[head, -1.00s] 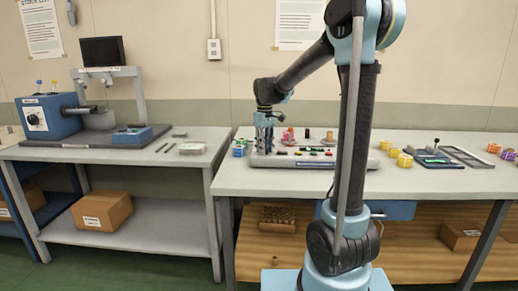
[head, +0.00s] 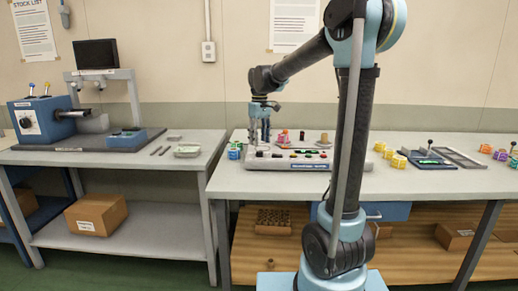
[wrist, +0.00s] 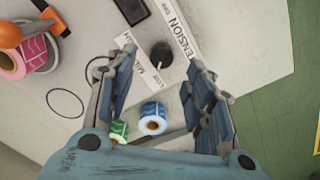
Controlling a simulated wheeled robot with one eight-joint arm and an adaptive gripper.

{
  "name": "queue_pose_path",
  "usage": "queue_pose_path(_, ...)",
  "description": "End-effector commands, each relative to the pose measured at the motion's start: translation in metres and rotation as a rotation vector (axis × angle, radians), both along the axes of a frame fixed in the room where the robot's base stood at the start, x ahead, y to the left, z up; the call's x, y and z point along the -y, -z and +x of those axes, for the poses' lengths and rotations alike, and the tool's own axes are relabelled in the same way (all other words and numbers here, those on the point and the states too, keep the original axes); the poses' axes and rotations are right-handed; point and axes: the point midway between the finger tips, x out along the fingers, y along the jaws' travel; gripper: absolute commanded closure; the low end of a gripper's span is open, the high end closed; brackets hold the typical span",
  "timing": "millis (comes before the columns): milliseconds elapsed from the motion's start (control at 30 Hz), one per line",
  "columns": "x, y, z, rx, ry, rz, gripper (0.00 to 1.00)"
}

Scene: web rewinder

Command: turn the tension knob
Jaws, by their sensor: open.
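The tension knob (wrist: 162,54) is a small dark round knob on the pale console panel, beside a white label strip (wrist: 173,30) reading TENSION. In the wrist view it lies beyond and between the fingertips of my gripper (wrist: 158,70), which is open and empty, with blue-grey pads spread wide. I see no contact with the knob. In the head view my gripper (head: 259,142) points down over the left end of the console (head: 330,160); I cannot make out the knob there.
A blue spool (wrist: 152,117) and a green spool (wrist: 118,130) show between the fingers' bases. A pink spool (wrist: 20,55) with an orange top is at upper left of the wrist view. Yellow spools (head: 398,160) and a dark tray (head: 430,162) lie to the console's right.

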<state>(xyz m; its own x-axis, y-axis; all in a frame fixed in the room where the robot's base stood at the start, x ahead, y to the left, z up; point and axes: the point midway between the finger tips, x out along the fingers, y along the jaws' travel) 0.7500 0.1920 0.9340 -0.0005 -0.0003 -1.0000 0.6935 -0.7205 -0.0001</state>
Motion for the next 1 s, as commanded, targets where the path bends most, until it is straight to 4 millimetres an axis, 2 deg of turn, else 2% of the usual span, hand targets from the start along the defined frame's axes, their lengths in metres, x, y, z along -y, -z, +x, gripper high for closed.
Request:
queue_pose_path(200, 0.000, -0.040, 0.001, 0.000, 0.000, 0.000, 0.52)
queue_pose_path(400, 0.000, -0.062, 0.001, 0.000, 0.000, 0.000, 0.52)
queue_pose_path(867, 0.000, -0.069, 0.001, 0.000, 0.002, 0.000, 0.52)
queue_pose_path(1000, 0.000, -0.074, 0.001, 0.000, 0.067, 0.000, 0.52)
